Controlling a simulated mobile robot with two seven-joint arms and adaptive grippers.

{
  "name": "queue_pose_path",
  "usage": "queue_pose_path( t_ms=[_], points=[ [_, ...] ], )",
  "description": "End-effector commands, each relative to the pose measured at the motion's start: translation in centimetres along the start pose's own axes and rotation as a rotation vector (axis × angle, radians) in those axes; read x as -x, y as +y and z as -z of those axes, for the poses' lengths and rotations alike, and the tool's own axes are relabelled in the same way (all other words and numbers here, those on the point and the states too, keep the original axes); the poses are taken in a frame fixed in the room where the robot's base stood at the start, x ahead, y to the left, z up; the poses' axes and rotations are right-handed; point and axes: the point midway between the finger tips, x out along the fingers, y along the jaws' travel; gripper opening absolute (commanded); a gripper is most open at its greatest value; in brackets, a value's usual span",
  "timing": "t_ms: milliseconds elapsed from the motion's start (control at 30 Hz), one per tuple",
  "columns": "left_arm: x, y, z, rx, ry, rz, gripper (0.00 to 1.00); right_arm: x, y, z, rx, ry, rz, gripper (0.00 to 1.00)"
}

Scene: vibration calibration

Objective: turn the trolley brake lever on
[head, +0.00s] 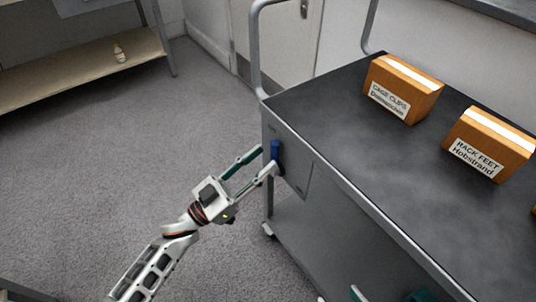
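The trolley (330,150) has a dark top and a grey side panel. A small blue brake lever (275,150) stands about upright on that panel, near the trolley's left corner. My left gripper (266,158) reaches in from the lower left. Its two fingers are spread, with the tips close to the lever, one at its left and one near its lower end. I cannot tell whether either tip touches it. Small markings on the panel are too small to read. Only bits of my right gripper (388,294) show at the bottom edge, so its state is unclear.
Two orange-brown boxes, CAGE CLIPS (403,90) and RACK FEET (489,144), stand on the trolley top. A grey handle rail (255,50) rises at its left end. The carpet between is clear.

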Motion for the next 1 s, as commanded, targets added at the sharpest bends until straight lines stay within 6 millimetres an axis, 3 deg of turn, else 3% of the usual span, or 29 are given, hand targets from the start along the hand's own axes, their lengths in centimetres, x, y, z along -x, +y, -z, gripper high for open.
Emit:
queue_pose_path(
  t_ms=[200,533,667,1000],
  points=[
    [-2.1,0.1,-0.1,0.002,-0.001,0.0,0.33,-0.1,-0.2,0.0,-0.012,0.003,0.003,0.4],
    [-2.5,0.1,-0.1,0.0,-0.001,0.0,0.33,-0.1,-0.2,0.1,-0.014,0.006,0.003,0.4],
    [-2.5,0.1,-0.1,0.0,-0.001,0.0,0.0,-0.1,-0.2,0.1,-0.014,0.006,0.003,0.4],
    [-2.5,0.2,-0.1,-0.017,-0.001,-0.008,0.0,-0.1,-0.2,0.1,-0.015,0.006,0.004,0.4]
  ],
)
